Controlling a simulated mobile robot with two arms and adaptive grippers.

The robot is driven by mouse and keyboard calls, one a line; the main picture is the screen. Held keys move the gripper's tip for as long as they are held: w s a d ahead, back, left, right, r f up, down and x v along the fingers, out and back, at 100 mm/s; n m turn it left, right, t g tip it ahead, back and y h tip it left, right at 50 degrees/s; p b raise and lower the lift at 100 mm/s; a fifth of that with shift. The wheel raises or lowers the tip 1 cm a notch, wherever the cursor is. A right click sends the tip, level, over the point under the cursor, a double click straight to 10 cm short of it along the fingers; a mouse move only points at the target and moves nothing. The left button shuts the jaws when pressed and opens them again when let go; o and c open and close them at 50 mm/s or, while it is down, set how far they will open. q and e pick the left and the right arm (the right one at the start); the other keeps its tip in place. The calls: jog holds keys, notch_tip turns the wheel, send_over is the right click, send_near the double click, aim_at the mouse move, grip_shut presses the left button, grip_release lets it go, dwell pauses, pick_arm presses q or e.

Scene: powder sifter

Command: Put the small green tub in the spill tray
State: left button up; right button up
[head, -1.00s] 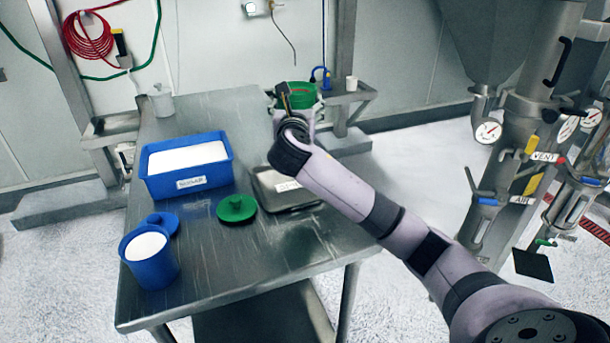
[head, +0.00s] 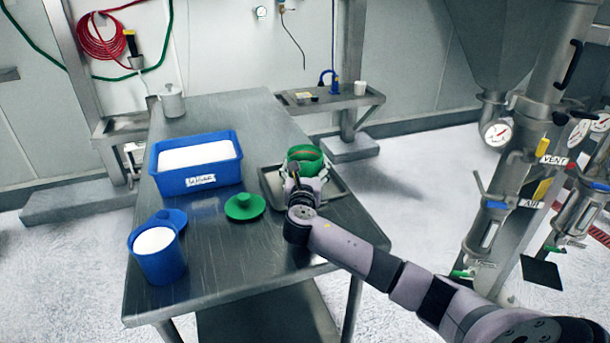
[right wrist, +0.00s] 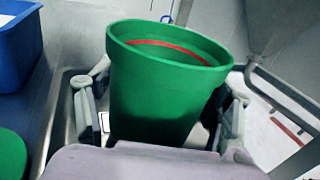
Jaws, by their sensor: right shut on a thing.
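The small green tub (head: 304,157) is upright and open-topped at the right side of the steel table, with a red ring inside, as the right wrist view (right wrist: 165,85) shows. My right gripper (head: 302,180) is shut on it, with a finger on each side of its body in the right wrist view (right wrist: 160,115). The spill tray (head: 338,192) is a shallow grey metal tray on the table. The tub is over or in this tray; I cannot tell whether its base touches the tray floor. My left gripper is not in view.
A green lid (head: 245,207) lies just left of the tray. A blue bin (head: 197,183) of white powder, a blue tub (head: 160,265) of powder and a blue lid (head: 170,217) stand on the left.

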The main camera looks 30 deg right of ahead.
jog(key=shift+f, duration=1)
jog(key=shift+f, duration=0.1)
jog(key=o, duration=1.5)
jog(key=shift+c, duration=0.2)
jog(key=shift+s+a, duration=0.25)
jog(key=shift+s, duration=0.05)
jog(key=v, duration=1.1)
jog(key=shift+s+a, duration=0.1)
jog(key=shift+s, duration=0.05)
